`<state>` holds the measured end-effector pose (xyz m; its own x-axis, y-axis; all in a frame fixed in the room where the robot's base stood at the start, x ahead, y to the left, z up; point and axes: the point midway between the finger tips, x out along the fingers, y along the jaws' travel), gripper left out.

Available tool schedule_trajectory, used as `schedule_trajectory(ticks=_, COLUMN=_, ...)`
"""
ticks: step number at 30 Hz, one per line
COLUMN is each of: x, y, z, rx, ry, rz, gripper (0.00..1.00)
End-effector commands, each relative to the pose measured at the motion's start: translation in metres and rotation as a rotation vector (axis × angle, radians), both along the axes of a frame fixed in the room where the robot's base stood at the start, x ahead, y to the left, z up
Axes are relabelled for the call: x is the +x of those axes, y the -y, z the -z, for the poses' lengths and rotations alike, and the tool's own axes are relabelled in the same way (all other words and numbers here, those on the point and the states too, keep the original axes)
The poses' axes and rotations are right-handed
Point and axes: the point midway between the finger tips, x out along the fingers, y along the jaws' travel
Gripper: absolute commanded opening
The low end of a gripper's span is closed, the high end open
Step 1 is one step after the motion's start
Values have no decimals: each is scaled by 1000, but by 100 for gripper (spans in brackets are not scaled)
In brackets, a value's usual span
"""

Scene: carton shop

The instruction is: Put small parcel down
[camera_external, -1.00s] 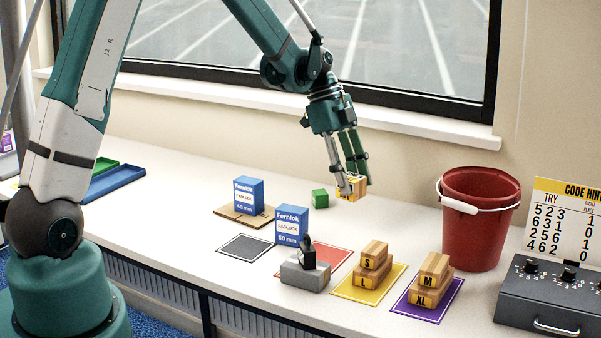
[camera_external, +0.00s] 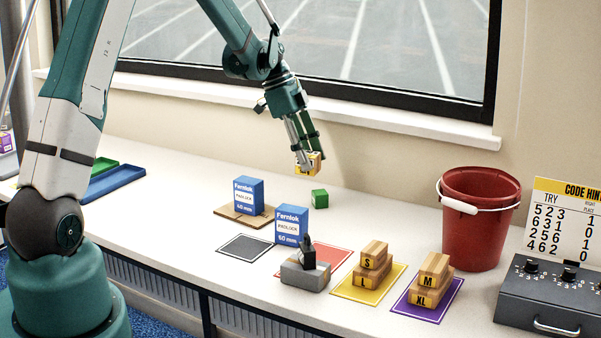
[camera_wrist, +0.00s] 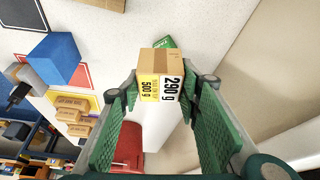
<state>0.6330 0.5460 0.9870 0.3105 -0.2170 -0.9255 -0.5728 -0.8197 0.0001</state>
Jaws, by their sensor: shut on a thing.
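A small brown cardboard parcel (camera_external: 315,159) is between the fingers of my gripper (camera_external: 304,166), held in the air above the back of the counter. In the wrist view the parcel (camera_wrist: 165,58) sits between the green finger pads of my gripper (camera_wrist: 160,92). It carries a yellow label reading 500 g and a white label reading 290 g. My gripper is shut on it. In the external view the fingers hide part of the parcel.
A green cube (camera_external: 319,199) stands on the white counter (camera_external: 370,215) just below the parcel. Blue padlock boxes (camera_external: 249,195) stand in front, left of coloured mats with wooden blocks (camera_external: 370,266). A red bucket (camera_external: 478,225) stands right.

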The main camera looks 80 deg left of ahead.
Motion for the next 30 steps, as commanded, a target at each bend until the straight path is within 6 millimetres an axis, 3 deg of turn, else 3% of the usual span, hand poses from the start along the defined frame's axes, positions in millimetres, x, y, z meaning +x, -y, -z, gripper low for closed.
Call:
schedule_trajectory(ticks=3, x=-19, y=-35, z=0, rx=0, ry=0, rz=-66, gripper=17)
schedule_trajectory(ticks=15, x=-90, y=-142, z=-1, rx=1, ry=0, rz=-278, gripper=17)
schedule_trajectory(ticks=30, x=-198, y=-256, z=-2, rx=-1, ry=3, rz=-530, gripper=17)
